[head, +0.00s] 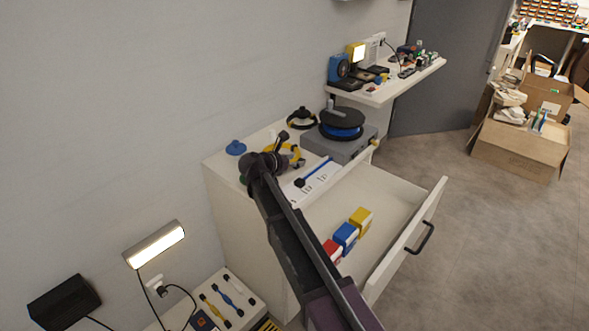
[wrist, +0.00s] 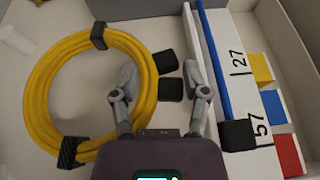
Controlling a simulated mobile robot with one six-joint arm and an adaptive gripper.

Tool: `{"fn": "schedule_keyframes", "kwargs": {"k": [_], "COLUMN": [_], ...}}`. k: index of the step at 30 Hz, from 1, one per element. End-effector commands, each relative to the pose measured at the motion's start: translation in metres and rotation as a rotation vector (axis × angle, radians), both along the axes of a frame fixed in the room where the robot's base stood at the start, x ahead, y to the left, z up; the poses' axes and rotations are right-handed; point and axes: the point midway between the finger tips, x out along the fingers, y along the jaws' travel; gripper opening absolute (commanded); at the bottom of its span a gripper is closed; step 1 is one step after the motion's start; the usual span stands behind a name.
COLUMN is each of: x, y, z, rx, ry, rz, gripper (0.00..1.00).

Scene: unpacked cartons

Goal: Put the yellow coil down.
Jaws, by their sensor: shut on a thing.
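The yellow coil (wrist: 40,92) is a ring of cable with black bands, on the left of the wrist view. In the head view part of the yellow coil (head: 297,158) shows beside my gripper (head: 281,146), over the cabinet top. In the wrist view my gripper (wrist: 163,88) has one finger inside the ring and the other outside, with the coil's right side between them. It is shut on the coil. Two black end pieces (wrist: 168,75) lie between the fingers. I cannot tell whether the coil touches the surface below.
The open drawer (head: 405,190) holds red, blue (head: 346,237) and yellow boxes. A blue rod (head: 318,171) lies right of the coil. A grey case with a black and blue reel (head: 341,124), a black-and-yellow ring (head: 302,118) and a blue knobbed disc (head: 235,147) stand nearby.

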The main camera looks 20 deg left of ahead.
Motion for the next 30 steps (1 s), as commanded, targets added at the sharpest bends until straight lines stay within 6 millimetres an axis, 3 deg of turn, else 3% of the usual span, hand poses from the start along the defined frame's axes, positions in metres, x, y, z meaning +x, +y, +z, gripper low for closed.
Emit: {"fn": "schedule_keyframes", "kwargs": {"k": [8, 25, 26, 27, 30], "x": [0.000, 0.000, 0.000, 0.000, 0.000], "y": [0.000, 0.000, 0.000, 0.000, 0.000], "z": [-0.024, -0.028, -0.028, -0.028, -0.027], "rx": [0.000, 0.000, 0.000, 0.000, 0.000], "ry": [-0.001, 0.000, 0.000, 0.000, 0.000], "rz": [0.000, 0.000, 0.000, 0.000, 0.000], "gripper": [0.03, 0.03, 0.62, 0.74, 0.74]}}
